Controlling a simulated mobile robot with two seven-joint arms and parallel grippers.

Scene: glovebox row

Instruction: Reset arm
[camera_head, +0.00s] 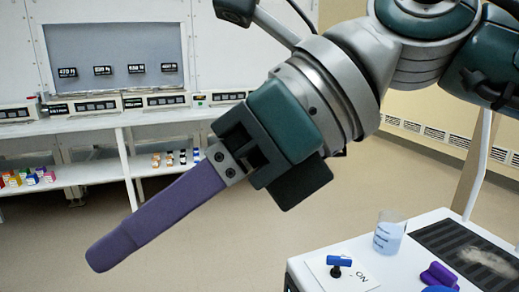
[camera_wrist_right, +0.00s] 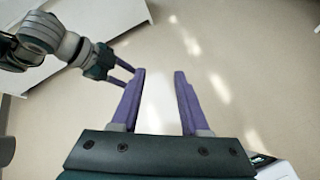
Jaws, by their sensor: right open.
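My right gripper (camera_head: 115,243) crosses the middle of the head view, pointing down and left in the air, its long purple fingers overlapping there. My left gripper (camera_wrist_right: 128,79) shows at the upper left of the right wrist view, close to the right gripper's left finger. Its two purple fingers look apart and empty. I cannot tell whether the two grippers touch.
A white bench (camera_head: 305,268) at lower right holds a beaker of pale blue liquid (camera_head: 387,238), a blue-handled valve (camera_head: 340,261) and a purple object (camera_head: 438,276). Lab counters (camera_head: 85,121) with a shelf of small bottles (camera_head: 176,158) stand at the back left. Open floor (camera_head: 240,240) lies between.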

